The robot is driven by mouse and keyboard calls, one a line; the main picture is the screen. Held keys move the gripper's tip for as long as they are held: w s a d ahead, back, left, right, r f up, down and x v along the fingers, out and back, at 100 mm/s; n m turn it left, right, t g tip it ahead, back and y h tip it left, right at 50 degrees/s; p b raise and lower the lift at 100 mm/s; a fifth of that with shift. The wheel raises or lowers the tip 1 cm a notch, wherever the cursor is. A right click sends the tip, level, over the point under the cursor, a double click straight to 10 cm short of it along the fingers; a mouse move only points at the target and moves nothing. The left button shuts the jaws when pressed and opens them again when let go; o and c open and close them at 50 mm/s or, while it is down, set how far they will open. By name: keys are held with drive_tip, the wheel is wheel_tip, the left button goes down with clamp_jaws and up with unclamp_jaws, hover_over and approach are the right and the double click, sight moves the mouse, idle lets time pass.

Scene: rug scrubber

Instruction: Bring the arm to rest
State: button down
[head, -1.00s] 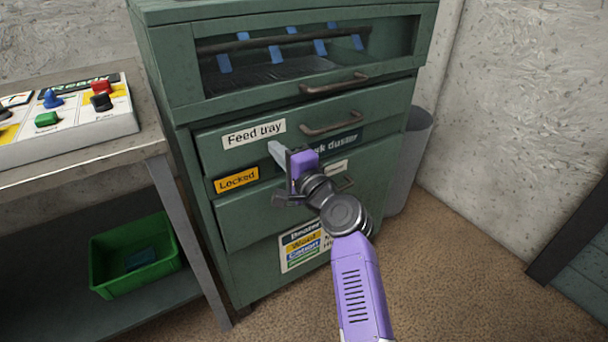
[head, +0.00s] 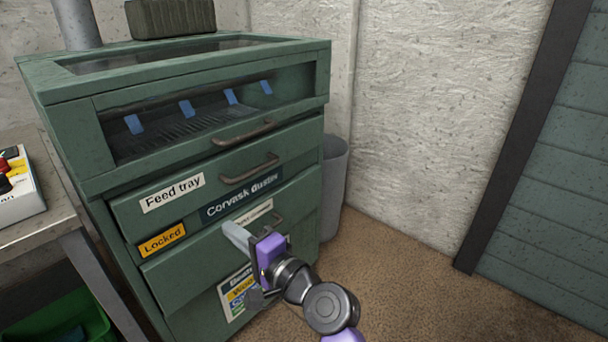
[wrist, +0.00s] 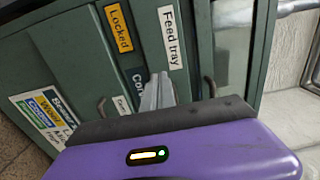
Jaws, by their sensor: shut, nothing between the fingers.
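My gripper (head: 236,236) is shut and empty, with its grey fingers pointing toward the front of a green cabinet (head: 205,277). In the head view it is in front of the lower drawers, below the "Feed tray" label (head: 172,192) and right of the orange "Locked" label (head: 162,240). In the wrist view the closed fingers (wrist: 157,92) show against the cabinet front, near the "Feed tray" label (wrist: 172,38). I cannot tell the exact gap between fingertips and cabinet. The purple wrist and dark joints of my arm run down to the lower edge of the head view.
A workbench (head: 35,232) with a control box (head: 17,195) stands at the left, a green bin (head: 65,322) beneath it. A grey waste bin (head: 335,190) stands right of the cabinet. Carpet (head: 400,260) is clear at the right, before a slatted door (head: 545,200).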

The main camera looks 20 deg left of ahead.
drive_tip(key=w+d+r+n+t+h, duration=0.1)
drive_tip(key=w+d+r+t+h, duration=0.15)
drive_tip(key=d+t, duration=0.4)
drive_tip(key=s+d+f+n+t+h, duration=0.1)
drive_tip(key=s+d+f+t+h, duration=0.3)
drive_tip(key=d, duration=0.8)
drive_tip(key=s+d+f+t+h, duration=0.1)
drive_tip(key=s+d+f+h, duration=0.35)
drive_tip(key=d, duration=0.85)
drive_tip(key=s+d+f+n+g+h, duration=0.1)
drive_tip(key=s+d+h, duration=0.1)
drive_tip(key=s+d, duration=0.6)
drive_tip(key=s+d+f+g+h, duration=0.15)
drive_tip(key=s+d, duration=0.35)
drive_tip(key=s, duration=0.7)
drive_tip(key=s+d+f+n+h, duration=0.1)
drive_tip(key=s+d+h, duration=0.1)
drive_tip(key=s+d, duration=0.6)
wheel_tip(320, 180, up, 22)
drive_tip(key=s+a+p, duration=0.1)
drive_tip(key=s+p, duration=0.1)
drive_tip(key=p, duration=1.9)
drive_tip(key=shift+a+f, duration=0.15)
drive_tip(key=shift+a, duration=0.05)
drive_tip(key=shift+h, duration=0.25)
